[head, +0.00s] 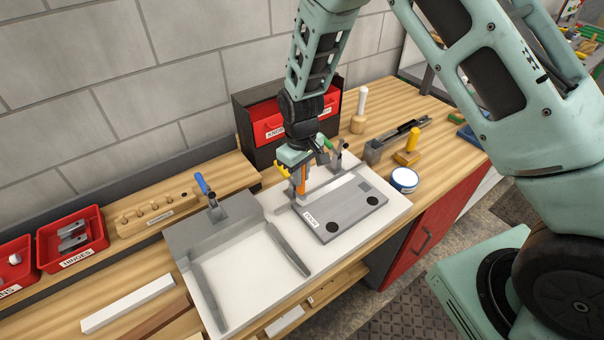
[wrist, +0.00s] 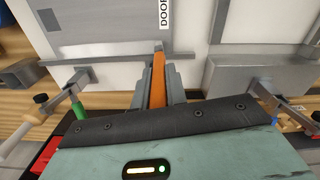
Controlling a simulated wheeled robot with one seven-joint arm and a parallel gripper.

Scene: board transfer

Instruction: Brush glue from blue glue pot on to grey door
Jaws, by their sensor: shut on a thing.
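My gripper (head: 298,172) is shut on the orange handle of a brush (head: 301,182), which points down. The orange handle also shows between the grey fingers in the wrist view (wrist: 158,78). The brush is at the back left corner of the grey door (head: 345,212); I cannot tell whether its tip touches. The door lies flat, with two dark round holes, a label and a paler strip near its back edge. It also shows in the wrist view (wrist: 105,22). The blue glue pot (head: 404,181), white-topped with a blue band, stands right of the door, apart from the gripper.
A white board (head: 262,290) with grey rails lies to the left. Clamps (head: 211,200) stand at the back edge. A red bin (head: 275,120) in a dark rack stands behind my gripper. A yellow-handled tool (head: 411,145) stands behind the pot.

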